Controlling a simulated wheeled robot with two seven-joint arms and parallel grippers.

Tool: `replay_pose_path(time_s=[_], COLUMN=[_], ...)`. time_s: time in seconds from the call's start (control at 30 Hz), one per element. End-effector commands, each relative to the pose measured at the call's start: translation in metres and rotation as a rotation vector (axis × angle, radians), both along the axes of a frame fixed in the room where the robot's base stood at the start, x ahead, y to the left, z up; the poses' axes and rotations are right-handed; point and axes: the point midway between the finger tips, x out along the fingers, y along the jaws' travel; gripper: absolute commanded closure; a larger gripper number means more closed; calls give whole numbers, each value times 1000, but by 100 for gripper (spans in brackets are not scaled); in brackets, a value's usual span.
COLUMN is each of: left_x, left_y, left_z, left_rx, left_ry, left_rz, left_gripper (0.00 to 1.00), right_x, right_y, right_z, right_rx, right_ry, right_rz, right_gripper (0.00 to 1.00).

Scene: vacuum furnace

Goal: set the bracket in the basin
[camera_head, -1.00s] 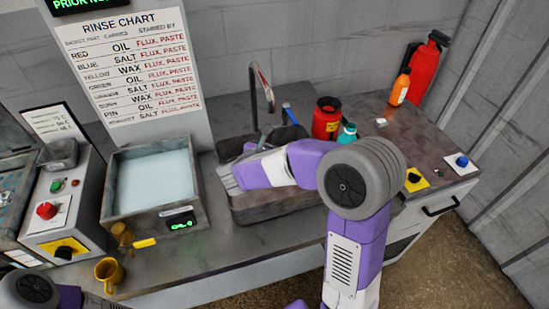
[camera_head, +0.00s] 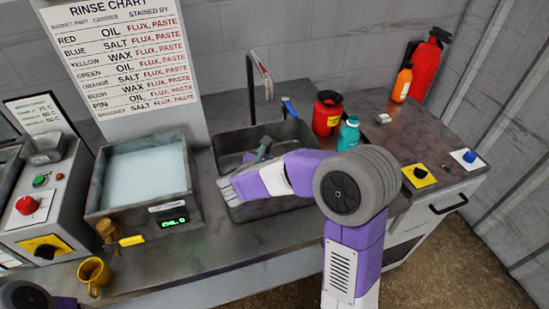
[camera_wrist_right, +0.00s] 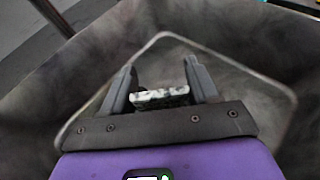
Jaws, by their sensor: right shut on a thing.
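The basin (camera_head: 229,146) is a grey metal sink set in the counter, under a tall tap. My right gripper (camera_head: 229,190) reaches over its left front part in the head view. In the right wrist view, the gripper (camera_wrist_right: 163,97) is shut on a small mottled white and grey piece, seemingly the bracket (camera_wrist_right: 160,95). The basin walls (camera_wrist_right: 240,40) surround it, and a pale rim outline lies beyond the fingers. I cannot tell whether the piece touches the basin floor. My left gripper is out of view; only part of that arm shows at the lower left.
A grey item (camera_head: 260,150) lies in the basin's back part. A red canister (camera_head: 327,115) and teal bottle (camera_head: 349,134) stand right of it. A liquid-filled tank (camera_head: 92,205) stands left. A yellow mug (camera_head: 94,275) sits near the front edge.

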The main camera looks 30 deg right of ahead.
Motion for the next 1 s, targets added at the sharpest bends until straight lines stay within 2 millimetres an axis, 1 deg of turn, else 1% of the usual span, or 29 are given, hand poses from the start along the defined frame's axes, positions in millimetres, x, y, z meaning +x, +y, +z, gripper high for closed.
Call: replay_pose_path(time_s=[0.07, 0.43, 0.53, 0.57, 0.7, 0.73, 1.0], left_x=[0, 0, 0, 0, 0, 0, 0], left_y=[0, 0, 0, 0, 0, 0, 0], left_z=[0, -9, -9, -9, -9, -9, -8], left_rx=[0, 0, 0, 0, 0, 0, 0], left_ry=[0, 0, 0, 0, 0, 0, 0], left_rz=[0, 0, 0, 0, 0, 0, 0], left_gripper=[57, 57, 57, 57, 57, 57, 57], right_x=[0, 0, 0, 0, 0, 0, 0], right_y=[0, 0, 0, 0, 0, 0, 0], right_z=[1, -12, -11, -12, -12, -12, -11], right_rx=[0, 0, 0, 0, 0, 0, 0], right_ry=[-1, -1, -2, 0, -1, -1, -1], right_rz=[0, 0, 1, 0, 0, 0, 0], right_gripper=[80, 80, 80, 39, 18, 15, 15])
